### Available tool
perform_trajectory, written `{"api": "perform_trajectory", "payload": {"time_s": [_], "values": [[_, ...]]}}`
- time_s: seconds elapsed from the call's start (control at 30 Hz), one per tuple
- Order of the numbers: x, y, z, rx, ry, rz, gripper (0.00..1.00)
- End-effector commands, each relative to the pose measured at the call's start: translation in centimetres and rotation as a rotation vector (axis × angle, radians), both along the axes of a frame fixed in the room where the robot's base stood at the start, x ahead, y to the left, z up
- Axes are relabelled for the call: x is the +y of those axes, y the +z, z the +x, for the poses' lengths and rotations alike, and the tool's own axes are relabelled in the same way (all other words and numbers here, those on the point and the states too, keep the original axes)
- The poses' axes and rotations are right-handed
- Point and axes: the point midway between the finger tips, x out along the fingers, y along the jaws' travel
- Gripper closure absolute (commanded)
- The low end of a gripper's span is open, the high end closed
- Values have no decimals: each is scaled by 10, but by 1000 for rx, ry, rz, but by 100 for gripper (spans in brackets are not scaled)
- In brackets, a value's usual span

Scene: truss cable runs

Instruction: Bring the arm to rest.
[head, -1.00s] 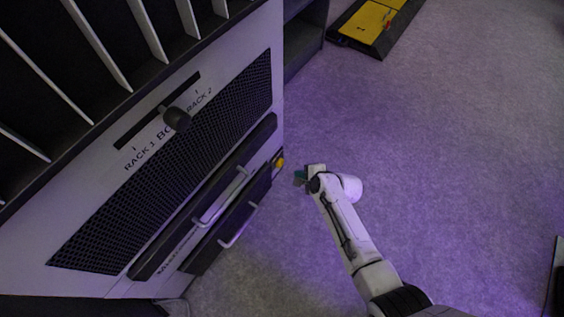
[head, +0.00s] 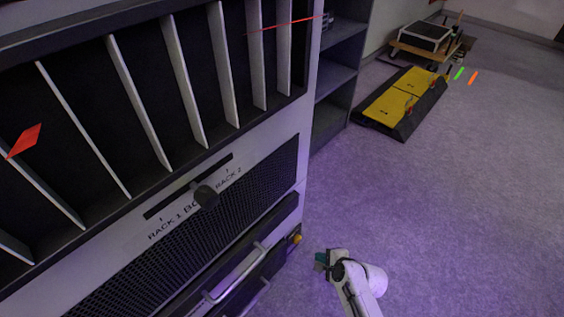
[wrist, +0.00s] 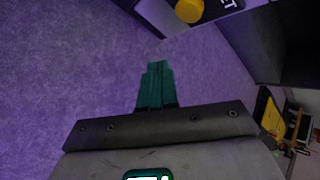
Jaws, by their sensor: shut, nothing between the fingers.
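My gripper (head: 321,261) is at the lower middle of the head view, beside the lower right corner of the rack cabinet (head: 276,168), with floor below it. In the wrist view its teal fingers (wrist: 155,84) lie side by side, shut, with nothing between them. The fingers point over bare carpet and touch nothing that I can see. Part of my white arm shows in the head view; the rest is cut off by the lower edge.
A grey shelf (head: 338,80) stands behind. A yellow-and-black cable ramp (head: 401,101) and a loaded trolley (head: 425,40) are farther back. Carpet to the right is clear.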

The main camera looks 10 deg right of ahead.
Motion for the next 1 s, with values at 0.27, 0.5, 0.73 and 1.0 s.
{"api": "perform_trajectory", "payload": {"time_s": [0.27,0.5,0.73,1.0], "values": [[-3,6,-10,0,78,-62,100],[-17,44,-81,28,543,-410,100],[-40,101,-168,107,1000,-711,100],[-59,161,-245,199,1334,-868,100]]}}
